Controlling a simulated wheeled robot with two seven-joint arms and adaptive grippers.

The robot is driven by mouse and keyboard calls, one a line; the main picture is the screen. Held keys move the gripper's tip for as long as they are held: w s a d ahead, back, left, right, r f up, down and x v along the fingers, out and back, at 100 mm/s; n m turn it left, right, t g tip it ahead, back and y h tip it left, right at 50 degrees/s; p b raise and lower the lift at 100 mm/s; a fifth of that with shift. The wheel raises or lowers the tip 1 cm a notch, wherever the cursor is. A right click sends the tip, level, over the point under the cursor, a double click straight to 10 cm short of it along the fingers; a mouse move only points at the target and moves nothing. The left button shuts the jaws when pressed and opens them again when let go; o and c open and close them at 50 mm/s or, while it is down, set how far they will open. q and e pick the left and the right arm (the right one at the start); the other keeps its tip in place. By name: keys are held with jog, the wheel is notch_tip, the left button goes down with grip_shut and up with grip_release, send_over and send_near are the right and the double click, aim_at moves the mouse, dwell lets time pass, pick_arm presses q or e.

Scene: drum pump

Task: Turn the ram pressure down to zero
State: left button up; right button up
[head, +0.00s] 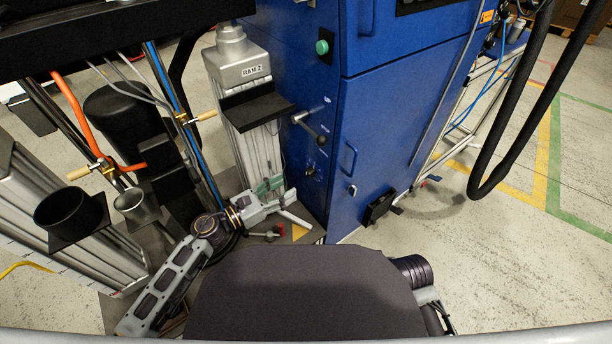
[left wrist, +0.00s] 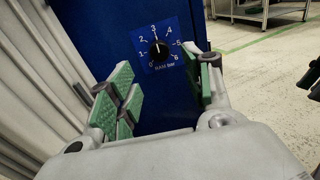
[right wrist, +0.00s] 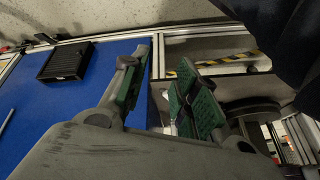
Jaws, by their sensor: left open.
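The ram pressure knob (left wrist: 158,49) is a small black dial on a blue plate marked 0 to 6 and "RAM bar". Its white pointer appears to point up, near 3. In the head view the knob (head: 310,171) is small on the blue cabinet's front, below a lever. My left gripper (head: 277,188) is open and empty in front of the cabinet. In the left wrist view its green-padded fingers (left wrist: 162,95) stand apart, with the knob beyond and between them, not touched. My right gripper (right wrist: 162,95) shows in its wrist view, fingers apart and empty.
The blue cabinet (head: 390,110) carries a lever handle (head: 308,127) above the knob and a green button (head: 322,47). The grey RAM 2 column (head: 240,75) stands close left of it. Floor at right is open, with a hanging black hose (head: 520,130).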

aim_at(307, 175)
pick_arm(q)
jog(key=x, duration=0.6)
jog(key=shift+w+d, duration=0.2)
jog(key=shift+d, duration=0.05)
jog(key=shift+x, duration=1.05)
pick_arm(e)
jog(key=shift+s+a+f, duration=0.15)
jog(key=shift+f, duration=0.65)
jog(key=shift+r, duration=0.1)
pick_arm(q)
jog(key=c, duration=1)
pick_arm(e)
jog(key=shift+w+r, duration=0.25)
jog(key=shift+w, duration=0.05)
jog(key=shift+s, duration=0.1)
